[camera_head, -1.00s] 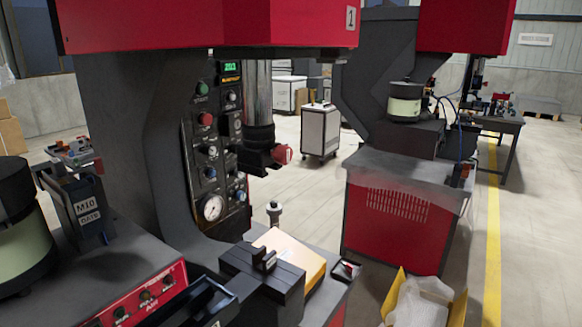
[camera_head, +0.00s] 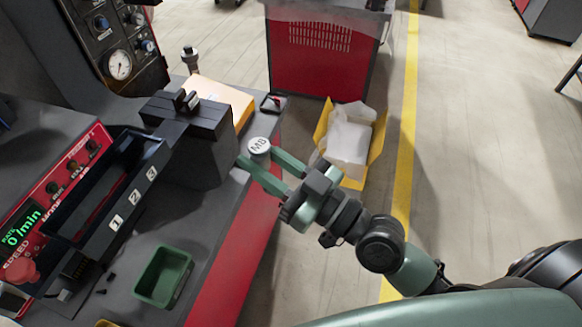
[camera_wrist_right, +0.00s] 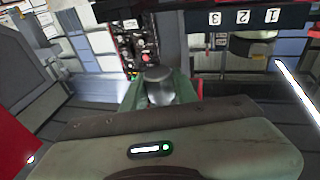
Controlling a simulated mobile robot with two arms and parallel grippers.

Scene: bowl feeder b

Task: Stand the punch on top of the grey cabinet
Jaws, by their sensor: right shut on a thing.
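My right gripper (camera_head: 272,170) has green fingers and is shut on the punch (camera_head: 259,146), a short grey metal cylinder with a pale round top marked M8. In the head view it holds the punch beside the front right edge of the machine bench, right of a dark block. In the right wrist view the punch (camera_wrist_right: 158,86) sits upright between the two fingers; its lower part is hidden. The grey cabinet is not clearly in the head view now; earlier it stood on the floor behind the bench. My left gripper is not in view.
The bench holds a dark block (camera_head: 195,122), a yellow-orange box (camera_head: 222,98), a green bin (camera_head: 163,277) and a rail labelled 1, 2, 3 (camera_head: 134,196). A yellow carton (camera_head: 373,150) lies on the floor near a red machine base (camera_head: 318,60). Floor to the right is open.

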